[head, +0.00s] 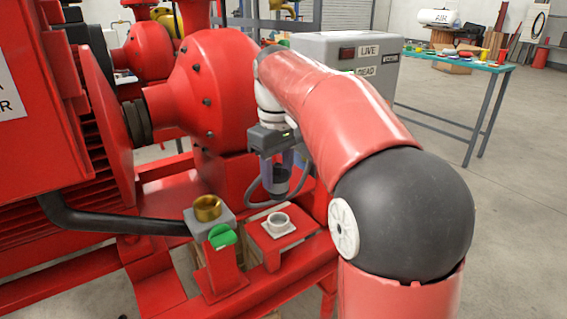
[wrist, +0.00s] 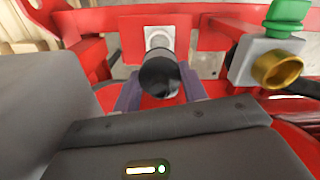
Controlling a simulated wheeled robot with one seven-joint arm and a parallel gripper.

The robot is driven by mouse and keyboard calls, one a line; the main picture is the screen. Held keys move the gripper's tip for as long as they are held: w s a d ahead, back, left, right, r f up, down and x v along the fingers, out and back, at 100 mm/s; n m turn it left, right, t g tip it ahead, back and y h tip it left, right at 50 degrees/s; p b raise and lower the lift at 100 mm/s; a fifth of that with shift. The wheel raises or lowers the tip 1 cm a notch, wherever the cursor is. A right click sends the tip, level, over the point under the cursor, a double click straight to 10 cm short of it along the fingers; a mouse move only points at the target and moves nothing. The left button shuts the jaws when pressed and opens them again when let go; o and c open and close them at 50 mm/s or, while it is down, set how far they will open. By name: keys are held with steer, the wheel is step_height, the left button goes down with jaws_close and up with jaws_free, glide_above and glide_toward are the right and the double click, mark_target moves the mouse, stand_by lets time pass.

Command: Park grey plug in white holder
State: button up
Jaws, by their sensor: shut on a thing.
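The grey plug (head: 276,184) is a dark cylinder hanging below my gripper (head: 276,166), which is shut on it. In the wrist view the plug (wrist: 160,74) sits between the two purple-grey fingers of my gripper (wrist: 160,92), its round dark end facing the camera. The white holder (head: 278,222) is a short round cup on a square plate, on a red bracket. The plug is above the holder and apart from it in the head view. The holder (wrist: 160,36) shows just beyond the plug in the wrist view, partly hidden by it.
A brass socket (head: 208,208) on a grey block with a green lever (head: 222,236) stands left of the holder. A grey cable (head: 252,202) loops beside the plug. A red pump (head: 210,90) and a grey box labelled LIVE and DEAD (head: 345,55) stand behind.

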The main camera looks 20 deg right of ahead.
mark_target(278, 189)
step_height(278, 189, down, 5)
steer(key=b, duration=0.4)
steer(key=shift+f+b, duration=0.2)
steer(key=shift+b, duration=0.15)
steer(key=shift+r+p, duration=0.35)
steer(key=shift+p, duration=0.55)
steer(key=shift+f+b, duration=1.05)
steer(key=shift+f, duration=0.7)
stand_by(0.4)
steer(key=o, duration=1.2)
